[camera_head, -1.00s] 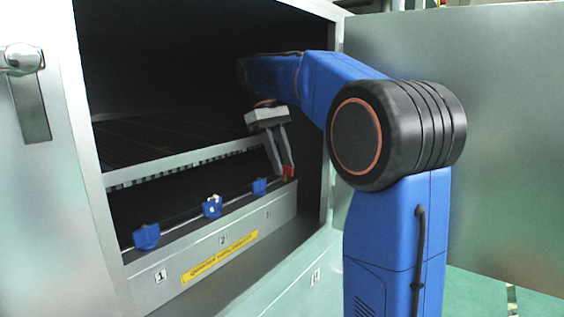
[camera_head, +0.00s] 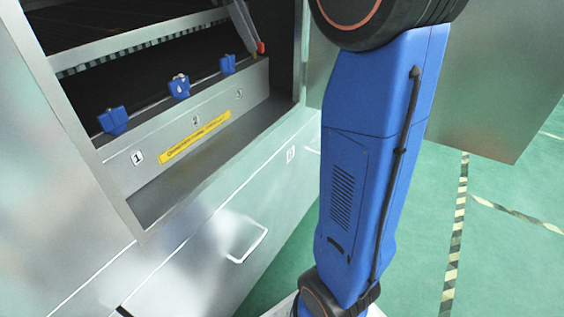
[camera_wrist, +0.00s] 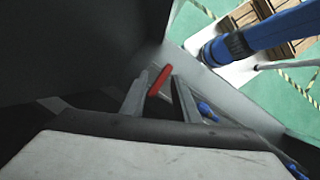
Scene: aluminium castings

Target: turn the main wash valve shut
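A red handle (camera_head: 261,48) sits at the far right end of the valve row inside the steel cabinet. It is the only red one; I cannot read a label naming it as the main wash valve. My gripper (camera_head: 252,48) reaches down to it, with its upper part cut off by the frame's top. In the wrist view the red handle (camera_wrist: 158,80) stands slanted between the two fingertips (camera_wrist: 160,77). The fingers are apart, with a dark gap showing to the right finger. Whether the left finger touches the handle I cannot tell.
Blue valves numbered 1 (camera_head: 113,120), 2 (camera_head: 180,87) and 3 (camera_head: 228,64) line the same ledge, above a yellow label strip (camera_head: 195,138). A rack edge (camera_head: 140,38) lies above them. The open cabinet door (camera_head: 475,110) stands to the right of my arm.

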